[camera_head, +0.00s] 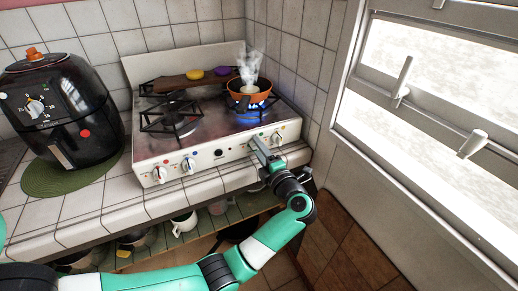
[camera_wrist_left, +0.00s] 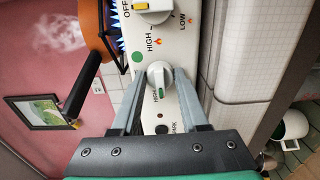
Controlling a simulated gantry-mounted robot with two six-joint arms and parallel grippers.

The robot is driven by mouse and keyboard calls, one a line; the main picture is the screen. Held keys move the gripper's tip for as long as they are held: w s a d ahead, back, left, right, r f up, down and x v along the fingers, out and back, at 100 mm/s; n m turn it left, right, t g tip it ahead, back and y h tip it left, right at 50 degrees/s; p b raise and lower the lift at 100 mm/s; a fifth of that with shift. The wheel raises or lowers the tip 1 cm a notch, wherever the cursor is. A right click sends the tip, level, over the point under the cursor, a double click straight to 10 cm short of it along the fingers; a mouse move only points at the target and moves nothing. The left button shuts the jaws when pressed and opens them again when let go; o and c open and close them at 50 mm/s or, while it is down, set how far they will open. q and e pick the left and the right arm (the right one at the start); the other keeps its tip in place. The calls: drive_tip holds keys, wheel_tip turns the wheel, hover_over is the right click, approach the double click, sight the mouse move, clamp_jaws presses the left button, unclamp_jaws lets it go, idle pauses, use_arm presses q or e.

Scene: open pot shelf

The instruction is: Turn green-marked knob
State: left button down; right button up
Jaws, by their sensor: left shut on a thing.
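The green-marked knob (camera_wrist_left: 158,73) is a white stove knob with a green stripe, beside a green dot (camera_wrist_left: 137,56) on the panel in the left wrist view. My left gripper (camera_wrist_left: 160,75) is shut on it, with one finger on each side. In the head view my left gripper (camera_head: 262,150) reaches the right part of the stove's front panel and partly hides the knob. A second knob (camera_wrist_left: 152,8) with a yellow mark sits beside it, also seen in the head view (camera_head: 277,137). My right gripper is not in view.
An orange pan (camera_head: 250,97) steams over a blue flame on the white stove (camera_head: 218,154). A wooden board (camera_head: 190,81) with a yellow and a purple item lies behind. A black air fryer (camera_head: 60,110) stands left, and a window (camera_head: 430,90) is at right.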

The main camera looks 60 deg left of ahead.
use_arm(q)
drive_tip(key=n, duration=0.3)
drive_tip(key=shift+b, duration=0.3)
drive_tip(key=n+b, duration=0.1)
drive_tip(key=n, duration=0.1)
drive_tip(key=shift+n, duration=0.3)
drive_tip(key=n+b, duration=0.2)
drive_tip(key=n, duration=0.2)
drive_tip(key=shift+n+b, duration=0.45)
drive_tip(key=shift+n, duration=0.55)
drive_tip(key=shift+r, duration=0.1)
drive_tip(key=shift+c, duration=2.2)
unclamp_jaws()
drive_tip(key=shift+d, duration=0.1)
